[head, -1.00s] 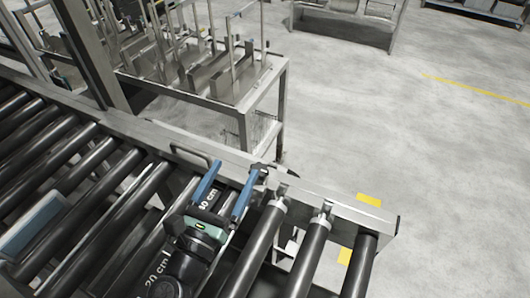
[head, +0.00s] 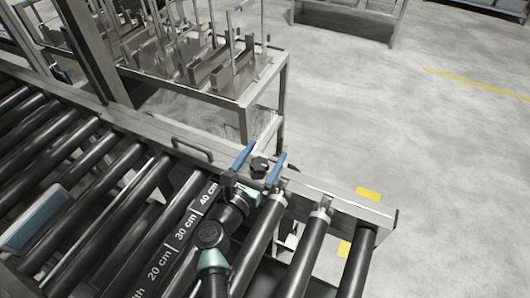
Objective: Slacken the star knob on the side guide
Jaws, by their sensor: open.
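The star knob (head: 260,166) is a small black lobed knob on the conveyor's side rail. It stands between the two blue fingers of my gripper (head: 261,160). The fingers are apart, one on each side of the knob. I cannot tell whether either finger touches it. The side guide itself cannot be made out clearly here; the metal side rail (head: 340,203) runs along the conveyor's far edge.
Black rollers (head: 85,143) fill the conveyor, with a blue-topped item (head: 35,218) at the left. A metal handle (head: 190,147) sits on the rail left of my gripper. A metal rack table (head: 250,90) stands behind. The floor at the right is open.

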